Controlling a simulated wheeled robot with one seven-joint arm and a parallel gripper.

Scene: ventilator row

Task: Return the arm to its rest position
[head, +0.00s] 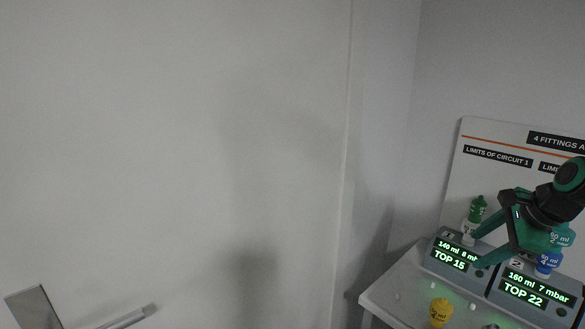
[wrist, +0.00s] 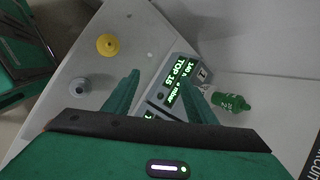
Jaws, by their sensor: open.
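My gripper (head: 476,252) is at the right of the head view, above the row of ventilators. Its two green fingers are apart with nothing between them. In the wrist view my gripper (wrist: 160,79) also shows open and empty, over the ventilator marked TOP 15 (wrist: 183,72). In the head view, that first ventilator (head: 452,258) stands left of the second one, marked TOP 22 (head: 530,296). The arm reaches in from the right edge; most of it is out of view.
A green fitting (head: 477,208), a blue fitting (head: 548,262) and a teal fitting (head: 563,236) are near the ventilators. A yellow fitting (head: 441,311) and a grey fitting (wrist: 79,85) are on the pale table (head: 385,297). A sign board (head: 480,143) stands behind. A plain wall fills the left.

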